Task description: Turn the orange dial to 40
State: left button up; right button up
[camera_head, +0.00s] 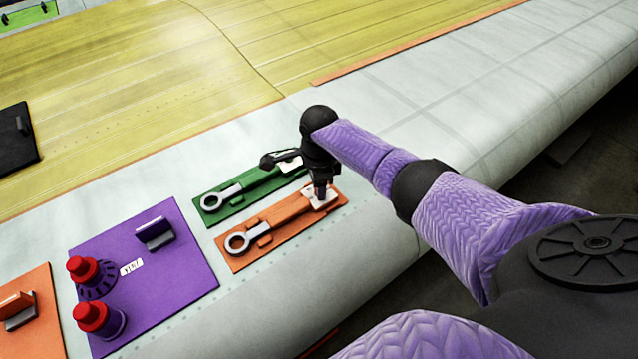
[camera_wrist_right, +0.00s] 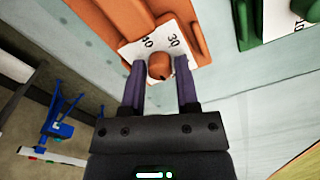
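The orange dial is a round orange knob (camera_wrist_right: 160,66) on a white scale plate (camera_wrist_right: 150,46) in the right wrist view. The numbers 40 and 30 show on the scale; a small dark mark is on the knob's near side. My right gripper (camera_wrist_right: 161,88) is open, with one purple finger on each side of the knob and small gaps showing. In the head view the right gripper (camera_head: 320,190) points down at the scale plate (camera_head: 332,200) at the right end of the orange panel (camera_head: 290,230). The knob is hidden there. My left gripper is not in view.
A green panel (camera_head: 212,216) with a similar wrench-shaped piece lies just behind the orange one. A purple panel (camera_head: 190,262) with two red-topped knobs (camera_head: 84,268) is to the left. The pale wing surface (camera_head: 470,85) to the right is clear.

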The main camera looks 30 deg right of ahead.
grip_shut()
